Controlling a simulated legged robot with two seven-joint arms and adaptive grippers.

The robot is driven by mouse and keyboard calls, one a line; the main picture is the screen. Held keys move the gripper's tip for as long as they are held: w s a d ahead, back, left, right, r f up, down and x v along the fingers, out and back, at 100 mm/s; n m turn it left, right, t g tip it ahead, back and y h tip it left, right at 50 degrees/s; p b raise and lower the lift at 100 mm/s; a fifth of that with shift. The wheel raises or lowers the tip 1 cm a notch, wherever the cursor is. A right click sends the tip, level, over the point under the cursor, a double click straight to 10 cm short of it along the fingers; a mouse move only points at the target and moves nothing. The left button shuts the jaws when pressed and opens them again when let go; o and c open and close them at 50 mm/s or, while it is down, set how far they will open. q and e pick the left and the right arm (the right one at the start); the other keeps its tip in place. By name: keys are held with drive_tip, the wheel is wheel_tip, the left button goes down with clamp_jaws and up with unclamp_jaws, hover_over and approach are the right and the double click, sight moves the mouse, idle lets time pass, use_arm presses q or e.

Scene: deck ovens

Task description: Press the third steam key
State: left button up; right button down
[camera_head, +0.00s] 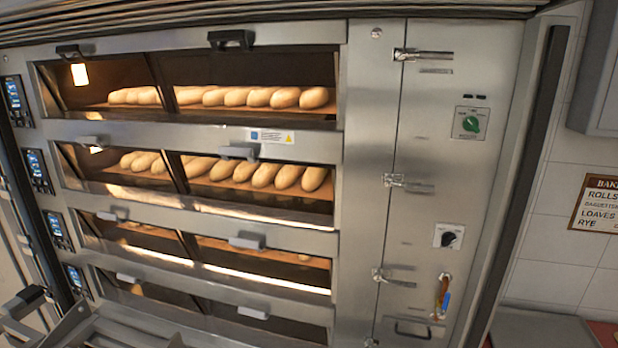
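Four oven decks have small control panels with lit blue screens, stacked along the left edge. The top panel (15,101), second panel (38,171), third panel (58,231) and lowest panel (77,281) all show. The individual keys, including any steam key, are too small to read. A dark part (24,302) at the lower left, below and left of the panels, looks like my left gripper; its fingers cannot be made out. It appears apart from the third panel. My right gripper is not in view.
The top deck (205,94) and second deck (215,170) hold loaves behind glass. Handles (247,241) stick out from the doors. Grey metal parts (95,328) fill the lower left. A steel cabinet (440,190) with a green knob (471,124) and black knob (449,239) stands right.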

use_arm(q)
clamp_jaws()
idle(1.0)
